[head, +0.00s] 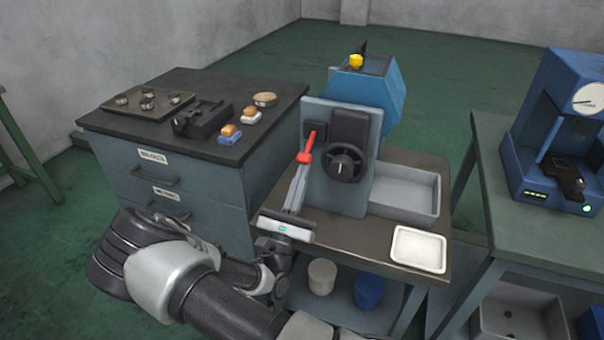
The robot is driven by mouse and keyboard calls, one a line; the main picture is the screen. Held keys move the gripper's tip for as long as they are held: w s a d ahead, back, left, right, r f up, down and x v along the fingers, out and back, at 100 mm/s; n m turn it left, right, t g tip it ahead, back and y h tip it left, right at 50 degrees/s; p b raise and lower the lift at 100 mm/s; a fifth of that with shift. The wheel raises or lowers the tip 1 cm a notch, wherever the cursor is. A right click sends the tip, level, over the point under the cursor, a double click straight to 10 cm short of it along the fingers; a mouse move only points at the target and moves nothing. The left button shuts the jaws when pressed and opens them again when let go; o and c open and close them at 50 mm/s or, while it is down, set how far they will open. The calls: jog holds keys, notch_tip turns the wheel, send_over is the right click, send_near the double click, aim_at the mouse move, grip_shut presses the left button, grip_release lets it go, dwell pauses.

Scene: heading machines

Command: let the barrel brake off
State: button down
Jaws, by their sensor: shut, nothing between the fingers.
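The heading machine has a grey front plate (338,188) with a blue many-sided barrel (392,88) behind it. A red lever (311,140), which looks like the brake handle, stands nearly upright at the plate's left side, leaning slightly right. A black handwheel (343,163) is to its right. My gripper (302,166) reaches up from below with its long grey fingers together, shut and holding nothing. Its tips are at or just below the lower red part of the lever; I cannot tell whether they touch. The lever's lower end is hidden by the fingers.
A dark-topped drawer cabinet (240,185) stands close on the left, with small tools and parts on it. A grey bin (405,200) and a white tray (418,250) occupy the machine's table. A blue press (560,125) stands on the right bench.

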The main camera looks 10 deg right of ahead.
jog(key=r+g+p, duration=0.1)
jog(key=p, duration=0.3)
jog(key=s+r+g+y+p, duration=0.1)
jog(key=r+p, duration=0.1)
jog(key=p, duration=0.2)
jog(key=a+r+g+y+p, duration=0.1)
jog(key=r+p, duration=0.1)
jog(key=p, duration=0.3)
jog(key=shift+s+r, duration=0.25)
jog(key=shift+s, duration=0.05)
jog(key=r+g+y+p, duration=0.1)
jog(key=p, duration=0.1)
jog(key=g+p, duration=0.1)
jog(key=p, duration=0.2)
jog(key=shift+s+a+r+g+y, duration=0.2)
jog(key=shift+r+g+y, duration=0.1)
jog(key=shift+r+y, duration=0.1)
jog(key=b, duration=0.3)
send_near(298, 156)
jog(key=s, duration=0.1)
jog(key=s+a, duration=0.1)
jog(key=s, duration=0.1)
jog(key=s+r, duration=0.1)
jog(key=s, duration=0.1)
jog(key=shift+s+a, duration=0.15)
jog(key=shift+a, duration=0.2)
